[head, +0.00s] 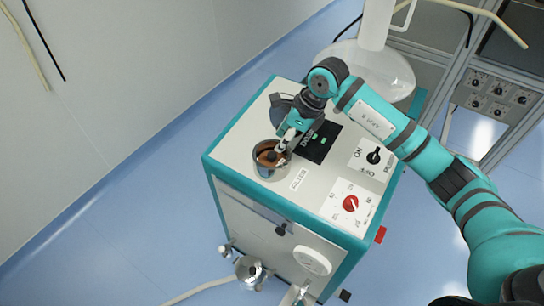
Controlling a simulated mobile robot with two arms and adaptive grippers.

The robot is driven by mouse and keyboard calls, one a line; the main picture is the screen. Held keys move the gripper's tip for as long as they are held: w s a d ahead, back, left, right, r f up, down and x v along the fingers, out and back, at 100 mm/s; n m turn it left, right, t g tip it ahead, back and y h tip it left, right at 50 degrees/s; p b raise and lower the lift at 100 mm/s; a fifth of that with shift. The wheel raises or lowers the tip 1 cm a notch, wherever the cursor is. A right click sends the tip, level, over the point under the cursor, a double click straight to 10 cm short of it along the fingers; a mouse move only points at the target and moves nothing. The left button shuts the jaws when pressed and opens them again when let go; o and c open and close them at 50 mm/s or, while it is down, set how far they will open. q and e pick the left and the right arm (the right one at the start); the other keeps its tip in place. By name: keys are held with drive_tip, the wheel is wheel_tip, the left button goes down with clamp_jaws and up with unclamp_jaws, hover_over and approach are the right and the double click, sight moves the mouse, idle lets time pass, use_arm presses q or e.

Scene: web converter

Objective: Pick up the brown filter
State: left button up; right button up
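The brown filter (266,157) sits inside a round metal cup (271,173) on the top of the teal and white machine. The arm from the right reaches over the machine, and my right gripper (282,148) points down into the right side of the cup. Its fingertips are at or very near the brown filter and partly cover it. The fingers are too small and overlapped to show whether they are open or closed on it. My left gripper is not in view.
The machine top (235,140) carries a black display panel (318,142), a black knob (374,156) and a red knob (350,203). A white rounded vessel (372,68) stands behind. A control panel (496,96) is at the upper right. Blue floor is open at left.

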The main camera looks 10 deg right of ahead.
sight(273, 154)
drive_tip(key=p+x, duration=0.1)
drive_tip(key=x, duration=0.2)
drive_tip(key=shift+w, duration=0.2)
drive_tip(key=p+x, duration=0.2)
drive_tip(key=shift+f, duration=0.35)
drive_tip(key=shift+x, duration=0.9)
drive_tip(key=shift+w+f, duration=0.1)
drive_tip(key=shift+f, duration=0.05)
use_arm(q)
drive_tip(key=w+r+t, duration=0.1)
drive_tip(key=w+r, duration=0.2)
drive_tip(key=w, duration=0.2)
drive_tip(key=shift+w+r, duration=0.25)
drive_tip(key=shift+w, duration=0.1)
use_arm(e)
clamp_jaws()
